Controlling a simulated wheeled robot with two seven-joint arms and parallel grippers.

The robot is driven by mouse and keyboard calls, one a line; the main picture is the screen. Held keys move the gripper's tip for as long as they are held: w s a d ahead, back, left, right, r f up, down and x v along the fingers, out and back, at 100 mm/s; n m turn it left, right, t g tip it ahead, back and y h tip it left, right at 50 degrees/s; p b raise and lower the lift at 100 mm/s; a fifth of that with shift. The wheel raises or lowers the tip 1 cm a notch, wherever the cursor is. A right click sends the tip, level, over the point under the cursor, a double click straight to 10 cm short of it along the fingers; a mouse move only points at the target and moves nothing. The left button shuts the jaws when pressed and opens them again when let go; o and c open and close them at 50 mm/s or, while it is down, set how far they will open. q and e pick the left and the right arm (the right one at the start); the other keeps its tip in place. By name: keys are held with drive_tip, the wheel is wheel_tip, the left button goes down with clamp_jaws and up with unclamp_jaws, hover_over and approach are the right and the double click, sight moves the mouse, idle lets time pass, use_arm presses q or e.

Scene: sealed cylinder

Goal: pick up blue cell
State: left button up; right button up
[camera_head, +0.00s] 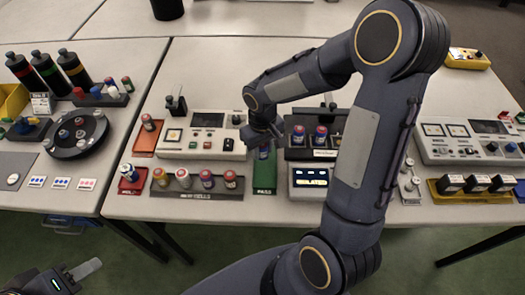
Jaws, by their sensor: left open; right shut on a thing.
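My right gripper (262,138) is shut on a small blue-purple cell (264,153), over or at the green tray (264,180) in the middle of the table. The cell's top is hidden by the gripper, and I cannot tell whether its base touches the tray. My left gripper (84,270) is open and empty at the lower left, in front of the table and away from the cells.
A brown rack (197,193) holds several cells left of the green tray. A dark holder (310,153) with two blue-topped cells stands to the right, behind a small display box (311,181). A white instrument panel (203,144) lies behind the rack. My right arm crosses the right half.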

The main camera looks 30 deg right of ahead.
drive_tip(key=s+a+r+b, duration=0.1)
drive_tip(key=s+a+r, duration=0.7)
drive_tip(key=a+r, duration=0.3)
drive_tip(key=shift+a, duration=0.25)
drive_tip(key=shift+s+f, duration=0.1)
